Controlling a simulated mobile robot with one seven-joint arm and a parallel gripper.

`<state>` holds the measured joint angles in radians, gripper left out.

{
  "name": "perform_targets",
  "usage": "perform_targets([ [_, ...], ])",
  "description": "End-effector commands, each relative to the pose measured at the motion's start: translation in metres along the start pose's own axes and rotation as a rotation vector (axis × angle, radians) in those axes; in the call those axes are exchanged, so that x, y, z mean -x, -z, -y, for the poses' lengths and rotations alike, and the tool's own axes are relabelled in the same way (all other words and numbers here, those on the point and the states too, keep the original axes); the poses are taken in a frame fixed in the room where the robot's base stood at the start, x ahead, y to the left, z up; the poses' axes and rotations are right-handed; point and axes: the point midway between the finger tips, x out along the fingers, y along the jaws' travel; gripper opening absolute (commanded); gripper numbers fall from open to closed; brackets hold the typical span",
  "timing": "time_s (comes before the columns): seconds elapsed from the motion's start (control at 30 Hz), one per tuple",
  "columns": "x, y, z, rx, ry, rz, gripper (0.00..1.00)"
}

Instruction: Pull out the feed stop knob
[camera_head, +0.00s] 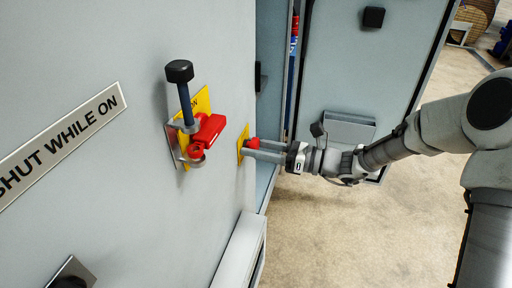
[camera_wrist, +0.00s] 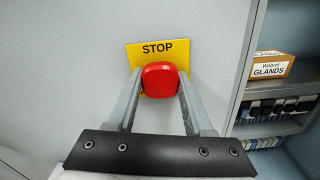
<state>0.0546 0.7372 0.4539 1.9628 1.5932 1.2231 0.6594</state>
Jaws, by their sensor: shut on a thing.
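The feed stop knob (camera_wrist: 160,79) is a red round button on a yellow plate (camera_wrist: 176,47) marked STOP, on a grey panel. In the head view the red knob (camera_head: 253,143) shows at the panel's right part, with the yellow plate (camera_head: 243,142) behind it. My gripper (camera_wrist: 160,88) has one finger on each side of the knob and is shut on it. In the head view my gripper (camera_head: 256,149) reaches in from the right. The knob's shaft is hidden, so I cannot tell how far it stands out.
Left of the knob, a blue lever with a black grip (camera_head: 179,72) and a red padlock (camera_head: 208,128) stick out from the panel. A sign (camera_head: 60,137) is further left. An open cabinet holds a GLANDS box (camera_wrist: 268,67). Open floor (camera_head: 340,235) lies below my arm.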

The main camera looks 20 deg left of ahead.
Motion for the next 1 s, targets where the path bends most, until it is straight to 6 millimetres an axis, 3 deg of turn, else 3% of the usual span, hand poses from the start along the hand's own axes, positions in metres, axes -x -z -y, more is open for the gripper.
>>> perform_targets([
  [0.77, 0.013, 0.001, 0.000, -0.002, 0.001, -0.001, 0.00],
  [0.8, 0.013, 0.001, 0.000, -0.002, 0.001, -0.001, 0.57],
  [0.93, 0.013, 0.001, 0.000, -0.001, 0.001, -0.001, 0.80],
  [1.0, 0.012, 0.001, 0.000, -0.001, 0.001, -0.001, 0.81],
])
